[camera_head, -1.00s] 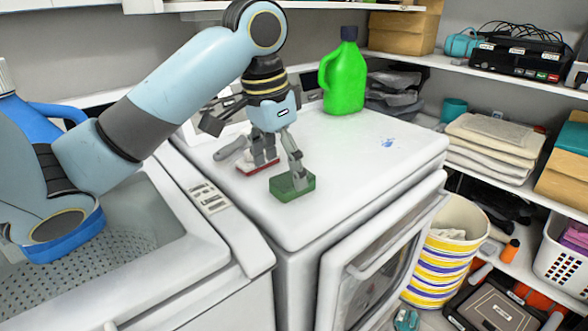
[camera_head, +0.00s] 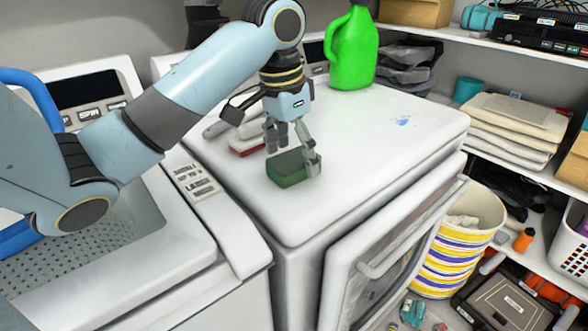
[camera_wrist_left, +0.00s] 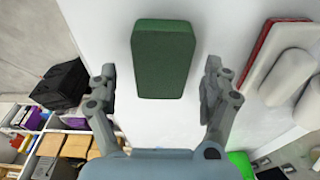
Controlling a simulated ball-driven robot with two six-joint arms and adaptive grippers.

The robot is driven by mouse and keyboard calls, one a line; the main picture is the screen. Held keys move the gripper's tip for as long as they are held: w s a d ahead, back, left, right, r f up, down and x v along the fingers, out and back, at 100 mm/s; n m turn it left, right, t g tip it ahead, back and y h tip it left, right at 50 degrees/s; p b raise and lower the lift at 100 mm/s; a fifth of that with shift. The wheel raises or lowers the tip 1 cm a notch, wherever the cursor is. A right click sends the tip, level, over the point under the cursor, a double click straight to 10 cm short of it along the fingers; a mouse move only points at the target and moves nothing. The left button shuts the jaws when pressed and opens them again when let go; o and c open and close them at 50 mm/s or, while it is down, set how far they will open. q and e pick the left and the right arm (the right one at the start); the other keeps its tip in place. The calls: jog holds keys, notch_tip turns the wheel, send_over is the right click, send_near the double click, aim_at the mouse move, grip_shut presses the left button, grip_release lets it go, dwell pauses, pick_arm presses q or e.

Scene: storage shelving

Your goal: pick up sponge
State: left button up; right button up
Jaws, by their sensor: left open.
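The green sponge (camera_head: 288,169) lies on the white top of the dryer, near its front left part. It also shows in the left wrist view (camera_wrist_left: 164,58), between and ahead of the two fingers. My left gripper (camera_head: 291,152) is open above the sponge, with one finger at its right end and the other behind it in the head view. In the left wrist view the open fingers (camera_wrist_left: 158,88) are apart on either side, with white surface showing between them and the sponge. My right gripper is not in view.
A red-and-white brush (camera_head: 247,148) lies just behind the sponge. A green jug (camera_head: 353,55) stands at the back of the dryer top (camera_head: 385,150). A washer with an open basin is at left. Shelves with folded towels (camera_head: 512,125) are at right.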

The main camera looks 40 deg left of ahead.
pick_arm(q)
jog(key=shift+w+f, duration=0.1)
jog(key=shift+f, duration=0.75)
jog(key=shift+c, duration=1.7)
jog(key=shift+a, duration=0.1)
jog(key=c, duration=0.5)
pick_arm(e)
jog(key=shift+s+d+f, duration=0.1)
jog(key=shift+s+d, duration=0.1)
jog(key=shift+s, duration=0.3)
pick_arm(q)
jog(key=shift+r, duration=0.1)
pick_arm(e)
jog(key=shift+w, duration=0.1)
